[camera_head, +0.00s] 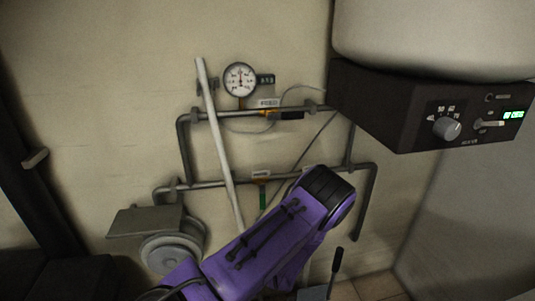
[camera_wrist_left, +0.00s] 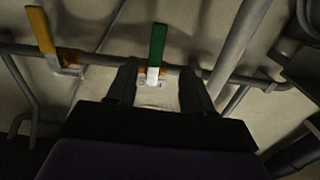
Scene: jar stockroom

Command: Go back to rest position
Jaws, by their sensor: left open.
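My left gripper (camera_wrist_left: 160,88) is open in the left wrist view, with its two dark fingers apart. A green valve handle (camera_wrist_left: 157,46) shows between and beyond the fingertips, pointing up from a pipe. I cannot tell whether the fingers touch it. In the head view my purple left arm rises from the bottom and bends near the middle; its fingers are hidden there. The green handle (camera_head: 262,198) hangs below the lower pipe, just left of my arm. My right gripper is in neither view.
Grey pipes (camera_head: 215,186) run along the wall, with a pressure gauge (camera_head: 239,79) above. A pale diagonal pole (camera_head: 220,145) stands before them. A dark control box (camera_head: 415,112) juts out at upper right. A yellow handle (camera_wrist_left: 41,30) is left of the green one.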

